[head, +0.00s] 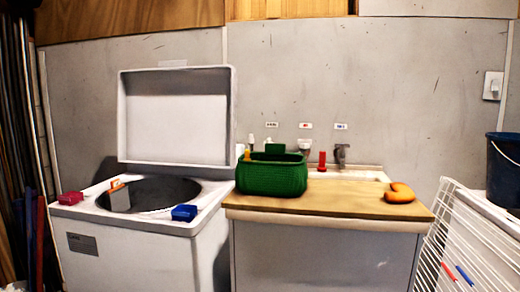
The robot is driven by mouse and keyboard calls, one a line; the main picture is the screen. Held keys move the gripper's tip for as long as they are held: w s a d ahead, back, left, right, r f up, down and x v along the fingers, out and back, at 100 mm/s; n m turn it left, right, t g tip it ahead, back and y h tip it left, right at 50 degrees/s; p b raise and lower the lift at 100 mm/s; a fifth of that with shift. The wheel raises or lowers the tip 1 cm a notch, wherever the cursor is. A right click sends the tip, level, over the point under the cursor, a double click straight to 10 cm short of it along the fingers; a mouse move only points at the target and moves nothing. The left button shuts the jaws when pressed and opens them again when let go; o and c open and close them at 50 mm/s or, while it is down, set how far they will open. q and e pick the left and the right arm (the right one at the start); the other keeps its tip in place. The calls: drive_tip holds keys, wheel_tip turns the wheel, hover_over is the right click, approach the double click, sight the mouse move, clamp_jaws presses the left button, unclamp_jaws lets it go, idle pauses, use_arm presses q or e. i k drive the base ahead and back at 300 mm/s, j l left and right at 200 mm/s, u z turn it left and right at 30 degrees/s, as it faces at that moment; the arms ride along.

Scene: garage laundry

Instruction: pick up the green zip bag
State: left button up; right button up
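A dark green basket-like container (272,178) with ribbed sides stands on the left part of the wooden counter. A smaller, smooth green piece (275,149) shows above its back rim, with small bottle tops beside it. I cannot tell whether this piece is inside the container or behind it, or which of the two green things is the zip bag. No zip can be made out. Neither of my grippers is in view.
An open top-loading washer (130,245) stands left, with red (70,198) and blue (185,213) items on its rim. An orange item (400,193) lies on the counter (335,198). A white wire rack (450,245) and dark bucket (503,172) are right. The counter's middle is clear.

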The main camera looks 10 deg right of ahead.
sight(275, 172)
drive_tip(key=i+j+z, duration=0.1)
drive_tip(key=i+z, duration=0.15)
drive_tip(key=i, duration=0.15)
drive_tip(key=i+j+z, duration=0.25)
drive_tip(key=i, duration=0.15)
drive_tip(key=i+j+z, duration=0.25)
drive_tip(key=i, duration=0.15)
